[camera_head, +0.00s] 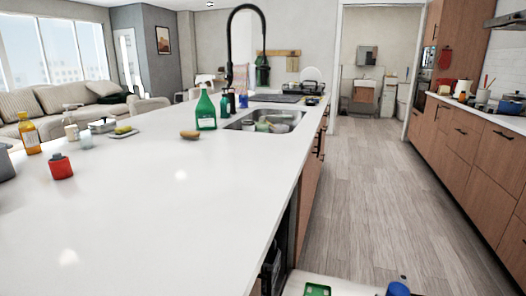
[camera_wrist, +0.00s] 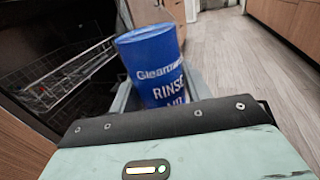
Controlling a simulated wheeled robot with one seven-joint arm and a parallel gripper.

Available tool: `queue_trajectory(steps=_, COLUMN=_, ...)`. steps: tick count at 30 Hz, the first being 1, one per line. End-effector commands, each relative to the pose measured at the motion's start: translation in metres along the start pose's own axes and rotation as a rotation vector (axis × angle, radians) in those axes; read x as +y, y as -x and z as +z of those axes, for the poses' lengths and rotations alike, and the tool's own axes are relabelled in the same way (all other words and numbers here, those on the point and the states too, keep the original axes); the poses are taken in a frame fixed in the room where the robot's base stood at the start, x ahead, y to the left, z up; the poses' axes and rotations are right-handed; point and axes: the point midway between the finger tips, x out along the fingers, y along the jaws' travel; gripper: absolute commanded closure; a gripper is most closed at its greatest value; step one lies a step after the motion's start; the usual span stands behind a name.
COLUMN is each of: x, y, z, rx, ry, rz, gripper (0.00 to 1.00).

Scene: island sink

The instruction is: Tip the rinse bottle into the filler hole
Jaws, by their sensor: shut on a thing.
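The blue rinse bottle (camera_wrist: 155,62), lettered "RINSE AID", stands between the grey fingers of my gripper (camera_wrist: 158,92) in the wrist view. My gripper is shut on it. In the head view the top of a blue bottle (camera_head: 398,288) shows at the bottom edge, its lower part cut off. Left of it a green dispenser piece (camera_head: 317,289) lies on the white open dishwasher door (camera_head: 345,284). The filler hole itself cannot be made out. The bottle appears apart from the green piece. The bottle's mouth is not visible in the wrist view.
The dark dishwasher opening with a wire rack (camera_wrist: 65,78) is at the left in the wrist view. The long white island counter (camera_head: 150,210) runs beside the door and holds a red jar (camera_head: 60,168), a green bottle (camera_head: 206,110) and a sink (camera_head: 268,121). The wooden floor (camera_head: 385,200) is clear.

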Motion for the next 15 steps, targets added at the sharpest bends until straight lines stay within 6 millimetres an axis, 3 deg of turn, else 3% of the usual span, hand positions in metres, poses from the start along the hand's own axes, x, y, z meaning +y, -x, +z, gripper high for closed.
queue_trajectory(steps=1, x=0.0, y=0.003, z=0.025, rx=0.0, ry=-0.002, rz=-0.001, gripper=0.83)
queue_trajectory(steps=6, x=0.001, y=0.012, z=0.061, rx=-0.001, ry=-0.005, rz=-0.001, gripper=0.83)
queue_trajectory(steps=15, x=0.002, y=0.023, z=0.094, rx=-0.003, ry=-0.008, rz=-0.001, gripper=0.83)
